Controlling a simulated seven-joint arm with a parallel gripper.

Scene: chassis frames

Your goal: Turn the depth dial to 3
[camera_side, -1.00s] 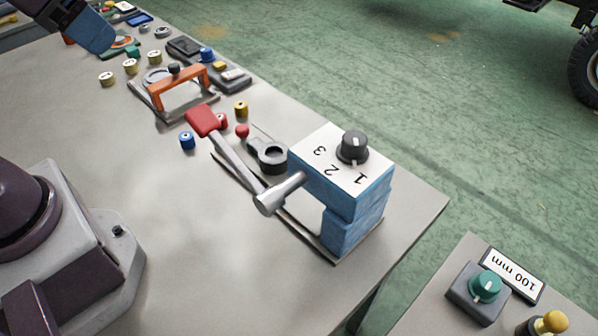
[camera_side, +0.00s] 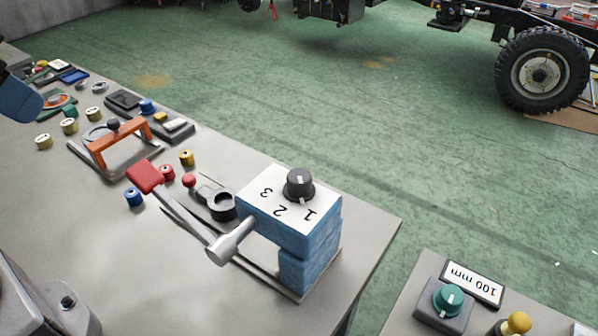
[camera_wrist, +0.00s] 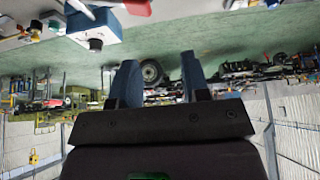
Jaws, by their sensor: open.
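The dial (camera_side: 299,184) is a dark grey round knob on a white plate marked 1, 2, 3 (camera_side: 266,204). The plate tops a blue press-like block (camera_side: 308,262) at the bench's right end. The knob's pale mark seems to face the 1. In the wrist view the dial (camera_wrist: 95,44) shows upside down at upper left, below the blue block (camera_wrist: 98,28). My gripper (camera_wrist: 158,58) is open and empty, its two blue fingers apart. In the side view one blue finger shows at the left edge, far from the dial; the rest is cut off.
A red-handled lever (camera_side: 145,177) with a metal shaft stands beside the block. An orange bridge-shaped handle (camera_side: 118,142) and several small knobs stand further left. On a separate surface at lower right is a teal knob (camera_side: 447,296) beside a "100 mm" sign (camera_side: 472,283). The bench front (camera_side: 140,270) is clear.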

